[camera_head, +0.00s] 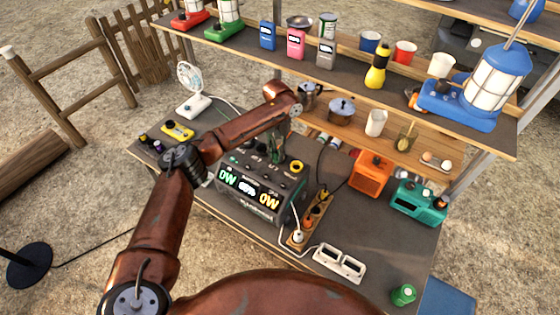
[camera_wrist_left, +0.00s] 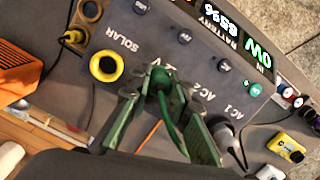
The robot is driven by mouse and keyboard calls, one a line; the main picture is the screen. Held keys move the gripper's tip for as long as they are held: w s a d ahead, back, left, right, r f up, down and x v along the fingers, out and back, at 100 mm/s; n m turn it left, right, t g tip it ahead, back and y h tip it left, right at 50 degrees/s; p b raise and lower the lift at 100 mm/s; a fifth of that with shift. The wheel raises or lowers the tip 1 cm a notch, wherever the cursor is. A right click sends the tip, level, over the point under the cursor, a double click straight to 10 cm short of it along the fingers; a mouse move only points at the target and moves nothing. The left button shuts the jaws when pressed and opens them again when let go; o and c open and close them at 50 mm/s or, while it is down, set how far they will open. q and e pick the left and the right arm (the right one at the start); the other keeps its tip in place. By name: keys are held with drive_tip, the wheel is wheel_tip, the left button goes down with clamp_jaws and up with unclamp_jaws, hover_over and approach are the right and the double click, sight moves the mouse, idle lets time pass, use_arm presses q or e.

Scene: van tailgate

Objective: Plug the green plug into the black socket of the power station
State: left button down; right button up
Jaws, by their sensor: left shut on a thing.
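The power station (camera_head: 250,195) stands on the table with its lit display facing me. It also shows in the wrist view (camera_wrist_left: 225,85), with sockets marked SOLAR, AC 2 and AC 1. My left gripper (camera_head: 279,150) is over its top. In the wrist view the left gripper's green fingers (camera_wrist_left: 165,88) are shut on the green plug (camera_wrist_left: 160,80), whose green cable (camera_wrist_left: 172,122) trails between them. The plug is beside a yellow-ringed socket (camera_wrist_left: 106,66). The black socket is not clearly visible, and I cannot tell whether the plug touches the panel. My right gripper is not in view.
A power strip (camera_head: 313,217) with plugs and cables lies right of the station. An orange box (camera_head: 371,172) and a teal radio (camera_head: 418,203) stand farther right. A white fan (camera_head: 192,90) stands at the back left. A loaded shelf (camera_head: 345,75) hangs above the table.

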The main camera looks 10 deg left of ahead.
use_arm(q)
drive_tip(key=shift+w+d+f+b, duration=0.1)
drive_tip(key=shift+w+b, duration=0.25)
drive_tip(key=shift+w, duration=0.35)
drive_tip(key=shift+w+d+f+b, duration=0.1)
drive_tip(key=shift+w+f+b, duration=0.05)
drive_tip(key=shift+w+b, duration=1.2)
drive_tip(key=shift+w, duration=0.05)
drive_tip(key=shift+p, duration=0.7)
drive_tip(key=shift+f, duration=0.25)
drive_tip(key=shift+f, duration=0.75)
drive_tip(key=shift+f, duration=0.45)
